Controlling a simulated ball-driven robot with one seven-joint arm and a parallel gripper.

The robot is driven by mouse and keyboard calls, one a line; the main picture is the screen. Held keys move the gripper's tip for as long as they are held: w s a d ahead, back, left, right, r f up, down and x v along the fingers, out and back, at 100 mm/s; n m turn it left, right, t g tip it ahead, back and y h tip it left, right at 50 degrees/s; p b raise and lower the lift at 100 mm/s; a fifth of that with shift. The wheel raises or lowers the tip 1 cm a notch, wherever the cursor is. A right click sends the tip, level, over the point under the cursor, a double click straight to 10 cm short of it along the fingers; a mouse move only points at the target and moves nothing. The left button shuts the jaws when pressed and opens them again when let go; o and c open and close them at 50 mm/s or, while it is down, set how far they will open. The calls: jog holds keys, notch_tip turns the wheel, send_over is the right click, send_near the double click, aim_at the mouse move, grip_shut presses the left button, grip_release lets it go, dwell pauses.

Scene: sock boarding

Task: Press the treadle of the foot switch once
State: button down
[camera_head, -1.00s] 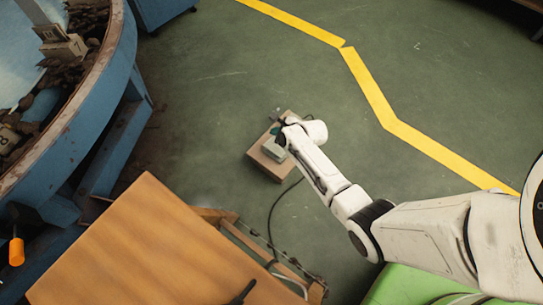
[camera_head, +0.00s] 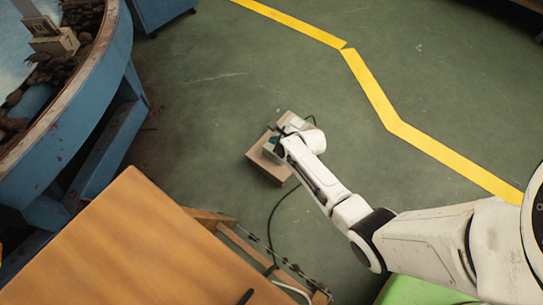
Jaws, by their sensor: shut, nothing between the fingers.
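The foot switch (camera_head: 262,167) sits on the green floor in the middle of the head view. It is a tan, box-like base with a paler grey part on top and a dark cable running from it. My gripper (camera_head: 275,143) is shut and empty, over the top of the switch. My white wrist and the gripper hide much of the upper side, including most of the treadle. I cannot tell whether the fingertips touch the treadle or hover above it.
A wooden table (camera_head: 150,245) fills the lower left, close to the cable. A round blue machine (camera_head: 105,75) stands at the upper left. A yellow floor line (camera_head: 372,90) crosses the right side. The floor between switch and line is clear.

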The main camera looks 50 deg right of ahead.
aim_at(274, 154)
jog(key=shift+a+f+b, duration=0.2)
jog(key=shift+f+b, duration=0.35)
jog(key=shift+f, duration=0.4)
jog(key=shift+a+f+b, duration=0.15)
jog(key=shift+f+b, duration=0.4)
jog(key=shift+f, duration=0.4)
jog(key=shift+f, duration=0.1)
dwell(0.4)
jog(key=shift+a+f+b, duration=0.1)
jog(key=shift+f+b, duration=0.2)
jog(key=shift+a+f+b, duration=0.15)
jog(key=shift+f+b, duration=0.35)
jog(key=shift+f, duration=0.15)
jog(key=shift+a+f+b, duration=0.15)
jog(key=shift+f+b, duration=0.35)
jog(key=shift+f, duration=0.15)
dwell(1.9)
jog(key=shift+r, duration=0.15)
jog(key=shift+d+r+p, duration=0.2)
jog(key=shift+r+p, duration=0.6)
jog(key=shift+p, duration=0.05)
jog(key=shift+d+r+p, duration=0.15)
jog(key=shift+r+p, duration=0.6)
jog(key=shift+p, duration=0.05)
jog(key=r+p, duration=0.3)
jog(key=d+r+p, duration=0.1)
jog(key=r, duration=0.1)
jog(key=shift+p, duration=0.35)
